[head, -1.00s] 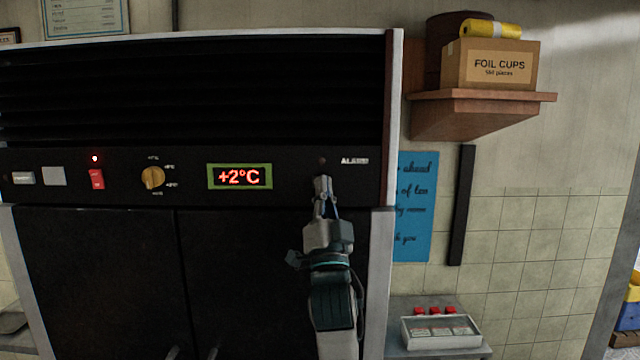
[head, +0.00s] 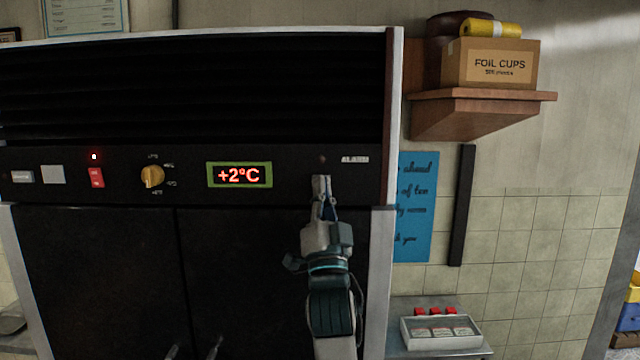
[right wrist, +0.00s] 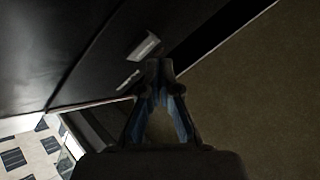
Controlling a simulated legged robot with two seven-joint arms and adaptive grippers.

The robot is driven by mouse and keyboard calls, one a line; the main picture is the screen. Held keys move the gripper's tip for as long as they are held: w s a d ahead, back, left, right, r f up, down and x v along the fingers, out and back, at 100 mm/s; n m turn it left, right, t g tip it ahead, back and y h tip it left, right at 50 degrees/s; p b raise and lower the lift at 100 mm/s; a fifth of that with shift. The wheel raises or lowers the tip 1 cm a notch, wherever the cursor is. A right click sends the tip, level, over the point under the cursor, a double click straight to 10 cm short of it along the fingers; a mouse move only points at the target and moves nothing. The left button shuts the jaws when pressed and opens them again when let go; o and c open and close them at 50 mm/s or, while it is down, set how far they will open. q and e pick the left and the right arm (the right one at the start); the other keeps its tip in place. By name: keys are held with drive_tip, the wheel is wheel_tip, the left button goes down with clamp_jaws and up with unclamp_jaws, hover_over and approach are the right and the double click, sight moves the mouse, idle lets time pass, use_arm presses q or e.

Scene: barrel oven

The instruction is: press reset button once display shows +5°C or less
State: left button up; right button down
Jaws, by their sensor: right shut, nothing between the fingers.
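The display (head: 240,175) on the black panel reads +2°C in red within a green frame. My right gripper (head: 321,182) is shut and empty, its fingertips at the panel right of the display, just below a small dark round lamp (head: 322,160) beside the ALARM label (head: 355,160). I cannot tell whether the fingertips touch the panel. No reset button can be made out in the head view; the fingers may cover it. In the right wrist view the shut fingertips (right wrist: 160,68) are close to a pale rectangle (right wrist: 145,46) on the dark panel.
The panel also carries a lit red lamp (head: 94,156), a red switch (head: 96,178), a yellow knob (head: 152,177) and a pale square (head: 54,175). A shelf (head: 470,95) with a foil cups box (head: 495,66) is at the upper right. A case (head: 440,333) stands lower right.

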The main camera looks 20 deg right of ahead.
drive_tip(key=s, duration=0.2)
drive_tip(key=s+a+b, duration=0.1)
drive_tip(key=s, duration=0.1)
drive_tip(key=shift+s+a, duration=0.2)
drive_tip(key=shift+s, duration=0.2)
idle(0.4)
